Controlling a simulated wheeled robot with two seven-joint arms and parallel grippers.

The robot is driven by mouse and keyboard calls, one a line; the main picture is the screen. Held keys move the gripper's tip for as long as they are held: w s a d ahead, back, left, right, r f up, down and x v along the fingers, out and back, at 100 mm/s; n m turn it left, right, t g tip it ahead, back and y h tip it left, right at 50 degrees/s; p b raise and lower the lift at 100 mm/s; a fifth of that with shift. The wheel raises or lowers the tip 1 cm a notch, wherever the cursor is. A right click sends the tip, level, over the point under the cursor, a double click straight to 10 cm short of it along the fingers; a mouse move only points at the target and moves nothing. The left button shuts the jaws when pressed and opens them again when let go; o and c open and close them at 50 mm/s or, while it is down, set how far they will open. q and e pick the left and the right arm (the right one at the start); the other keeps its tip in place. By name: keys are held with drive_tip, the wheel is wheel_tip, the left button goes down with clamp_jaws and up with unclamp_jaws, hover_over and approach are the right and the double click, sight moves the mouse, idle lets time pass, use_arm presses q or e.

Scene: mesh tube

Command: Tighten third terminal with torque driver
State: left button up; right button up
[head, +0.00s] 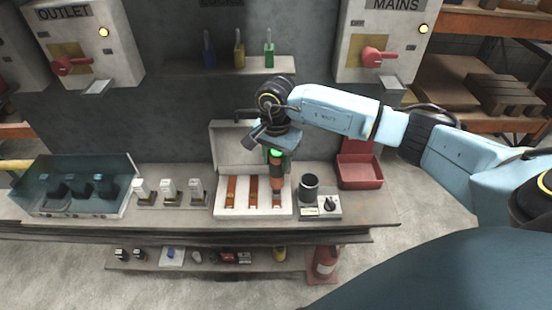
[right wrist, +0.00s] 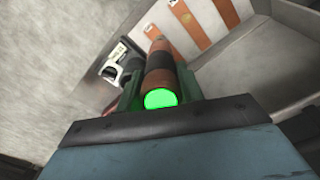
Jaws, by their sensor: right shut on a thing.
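My right gripper (head: 274,158) is shut on the torque driver (head: 277,185), which is orange-brown and dark with a glowing green end. In the head view the driver stands roughly upright with its lower end over the rightmost copper strip in the open white terminal box (head: 254,212). I cannot tell if its tip touches the terminal. The left (head: 231,191) and middle copper strips (head: 253,190) are uncovered. In the right wrist view the driver (right wrist: 160,78) points away between the fingers, its green end (right wrist: 160,98) nearest me. My left gripper is not in view.
A dark cup (head: 309,187) and a dial unit (head: 321,206) stand right of the box, with a red bin (head: 360,171) behind.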

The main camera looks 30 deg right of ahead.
drive_tip(key=shift+r, duration=0.1)
drive_tip(key=shift+r+p, duration=1.5)
drive_tip(key=shift+r, duration=1.5)
drive_tip(key=shift+a+f, duration=0.1)
